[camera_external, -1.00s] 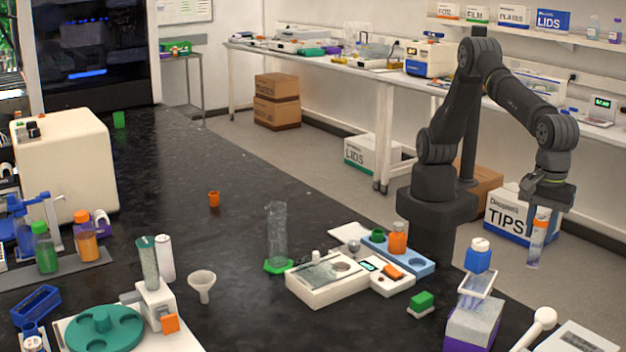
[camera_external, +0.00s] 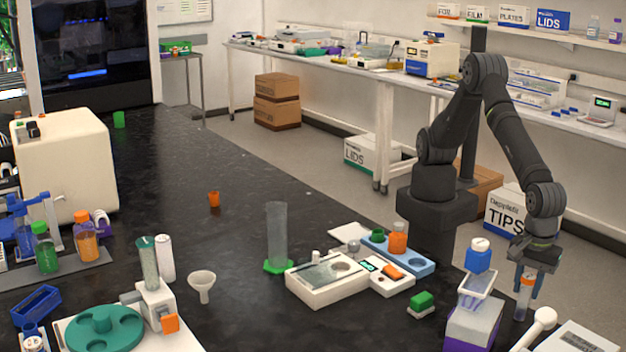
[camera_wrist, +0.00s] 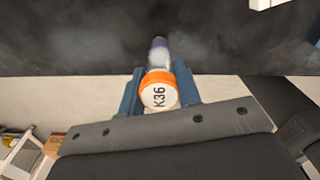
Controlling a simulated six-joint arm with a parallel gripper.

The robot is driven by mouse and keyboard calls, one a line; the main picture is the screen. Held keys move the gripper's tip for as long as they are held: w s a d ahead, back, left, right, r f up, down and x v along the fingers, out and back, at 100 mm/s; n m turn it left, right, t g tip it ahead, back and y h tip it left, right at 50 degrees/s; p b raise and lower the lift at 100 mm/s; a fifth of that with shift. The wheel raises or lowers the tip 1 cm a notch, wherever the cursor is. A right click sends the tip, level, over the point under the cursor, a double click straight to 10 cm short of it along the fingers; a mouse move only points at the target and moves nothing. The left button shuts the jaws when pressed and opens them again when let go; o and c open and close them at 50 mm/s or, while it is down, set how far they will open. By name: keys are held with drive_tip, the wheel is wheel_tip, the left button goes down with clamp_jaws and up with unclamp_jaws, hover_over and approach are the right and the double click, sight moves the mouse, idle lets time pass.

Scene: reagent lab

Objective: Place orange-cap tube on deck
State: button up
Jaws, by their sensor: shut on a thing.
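The orange-cap tube (camera_external: 524,298) is a clear tube with an orange cap, held roughly upright at the right side of the external view. My gripper (camera_external: 527,273) is shut on it near the cap. In the wrist view the orange cap (camera_wrist: 159,93) with a white top marked "K36" sits between the blue fingers of my gripper (camera_wrist: 160,95). The black deck (camera_external: 260,210) lies below. The tube's lower end is near the deck's right edge; I cannot tell whether it touches.
A white-handled item (camera_external: 540,322) and a scale-like device (camera_external: 580,338) are close on the right. A balance (camera_external: 325,278) stands further left. The deck's middle is mostly clear.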

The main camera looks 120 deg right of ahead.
sight(530, 276)
drive_tip(key=shift+f, duration=0.2)
drive_tip(key=o, duration=0.9)
drive_tip(key=shift+r, duration=0.15)
wheel_tip(530, 276, up, 12)
drive_tip(key=shift+r, duration=0.1)
drive_tip(key=shift+f, duration=4)
